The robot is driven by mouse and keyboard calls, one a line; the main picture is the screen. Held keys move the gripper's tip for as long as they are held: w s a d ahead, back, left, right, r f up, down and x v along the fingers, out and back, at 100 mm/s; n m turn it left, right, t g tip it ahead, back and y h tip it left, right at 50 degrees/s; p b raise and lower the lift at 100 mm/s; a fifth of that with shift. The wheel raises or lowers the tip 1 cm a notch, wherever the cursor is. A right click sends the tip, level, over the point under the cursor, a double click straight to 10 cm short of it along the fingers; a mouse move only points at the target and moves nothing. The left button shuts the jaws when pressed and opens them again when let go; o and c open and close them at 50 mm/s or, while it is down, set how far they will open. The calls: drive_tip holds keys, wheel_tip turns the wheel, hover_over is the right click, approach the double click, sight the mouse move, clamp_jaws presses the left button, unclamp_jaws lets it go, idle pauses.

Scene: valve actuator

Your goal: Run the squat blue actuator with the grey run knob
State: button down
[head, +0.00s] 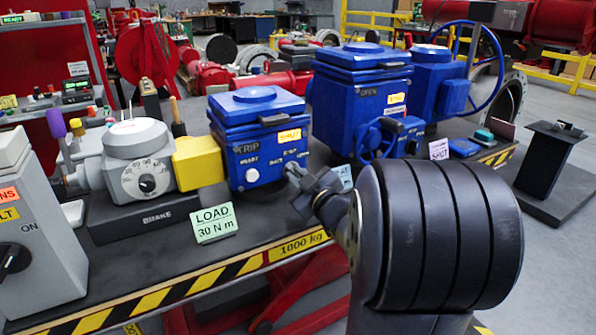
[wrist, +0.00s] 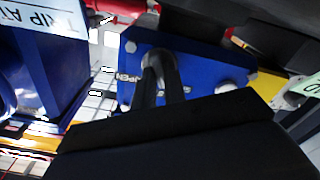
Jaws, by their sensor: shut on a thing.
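The squat blue actuator (head: 256,105) stands on the bench, right of a yellow coupling. Its front panel bears a white round button (head: 252,175) at the left and "STOP" lettering further right. My gripper (head: 293,172) reaches to the right part of this panel from the front. In the wrist view the gripper's dark fingers (wrist: 160,60) are closed at the blue panel (wrist: 205,65), with a small grey knob (wrist: 152,56) between them, mostly hidden. The white button (wrist: 228,88) shows beside the fingers, apart from them. The knob's pointer and marking are hidden.
A taller blue actuator (head: 358,95) with a small handwheel stands close on the right. A grey brake unit (head: 140,165) with a dial is left of the coupling. A LOAD card (head: 214,222) stands in front. A grey switch box (head: 35,225) stands front left.

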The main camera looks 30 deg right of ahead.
drive_tip(key=m+p, duration=0.3)
drive_tip(key=m, duration=0.2)
drive_tip(key=shift+m, duration=0.3)
idle(0.5)
drive_tip(key=c, duration=1.5)
unclamp_jaws()
drive_tip(key=shift+o, duration=0.2)
drive_tip(key=s+p, duration=0.1)
drive_tip(key=s, duration=1)
drive_tip(key=shift+d, duration=0.25)
drive_tip(key=shift+w, duration=0.2)
